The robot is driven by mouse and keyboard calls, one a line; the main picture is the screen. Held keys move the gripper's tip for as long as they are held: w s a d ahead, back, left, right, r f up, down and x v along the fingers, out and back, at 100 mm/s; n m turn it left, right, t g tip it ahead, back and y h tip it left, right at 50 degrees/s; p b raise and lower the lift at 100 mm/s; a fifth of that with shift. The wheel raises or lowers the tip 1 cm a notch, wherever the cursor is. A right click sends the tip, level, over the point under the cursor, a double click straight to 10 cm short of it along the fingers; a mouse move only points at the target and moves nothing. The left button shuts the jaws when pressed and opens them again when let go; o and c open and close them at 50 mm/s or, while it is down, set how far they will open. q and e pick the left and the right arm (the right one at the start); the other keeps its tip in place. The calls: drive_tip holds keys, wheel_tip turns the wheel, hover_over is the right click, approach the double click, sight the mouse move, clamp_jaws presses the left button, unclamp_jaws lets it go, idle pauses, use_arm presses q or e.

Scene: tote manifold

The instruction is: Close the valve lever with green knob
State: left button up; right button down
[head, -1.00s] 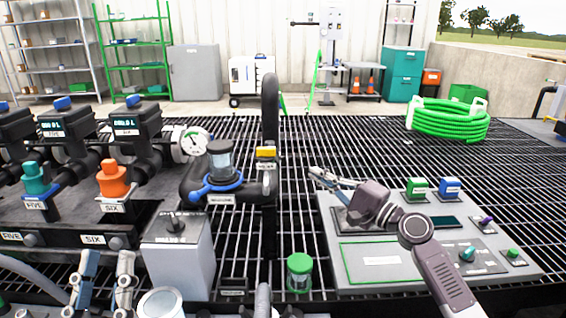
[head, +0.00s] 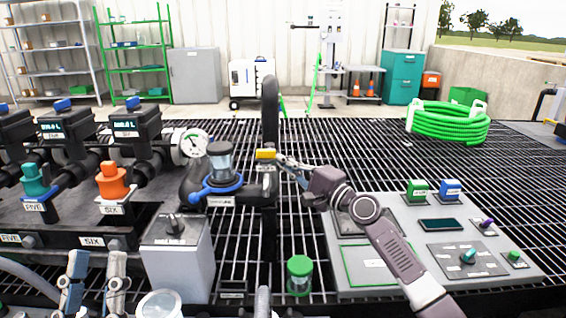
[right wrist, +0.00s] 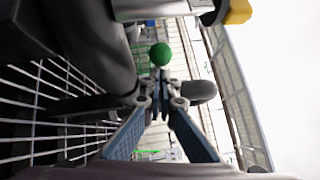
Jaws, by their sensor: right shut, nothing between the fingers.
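The round green knob (right wrist: 160,54) shows in the right wrist view, just beyond my right fingertips. I cannot make out the knob or its lever in the head view. My right gripper (right wrist: 162,88) is shut and empty, its tips close to the knob in the picture; I cannot tell whether they touch. In the head view my right gripper (head: 281,160) is beside the yellow-topped fitting (head: 265,154) on the black pipe (head: 270,110). My left gripper (head: 96,262) is at the lower left, its two fingers apart with nothing seen between them.
A clear filter bowl with a blue collar (head: 217,186) is left of the pipe. A grey box (head: 178,255) and a green-lidded jar (head: 299,265) stand nearer. A control panel (head: 400,285) lies under my right arm. Valves with orange (head: 112,180) and teal (head: 35,178) caps are left.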

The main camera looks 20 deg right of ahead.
use_arm(q)
drive_tip(key=shift+w, duration=0.1)
